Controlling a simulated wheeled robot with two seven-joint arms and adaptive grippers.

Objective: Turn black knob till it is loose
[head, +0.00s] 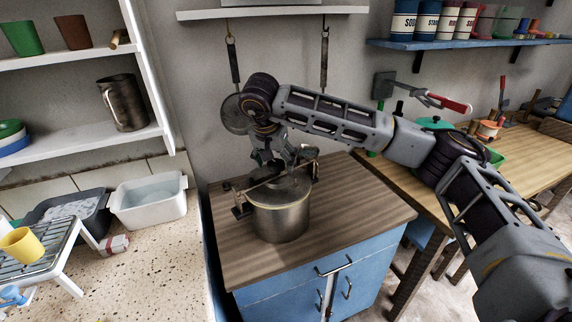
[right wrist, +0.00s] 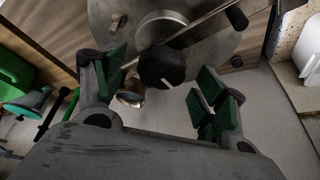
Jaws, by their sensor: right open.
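A metal pot (head: 281,222) with a lid and clamp bar stands on the wooden counter; it looks like a pressure cooker. My right gripper (head: 284,172) is above the pot in the head view and hides much of the lid. In the right wrist view my right gripper (right wrist: 160,84) is open, its green-padded fingers on either side of the knob with gaps; neither finger appears to touch it. My left gripper is out of view.
The wooden counter top (head: 352,218) is mostly clear around the pot. Pans hang on the wall behind. A white basin (head: 150,207) and a dish rack (head: 42,255) stand at left. A workbench (head: 525,150) with tools is at right.

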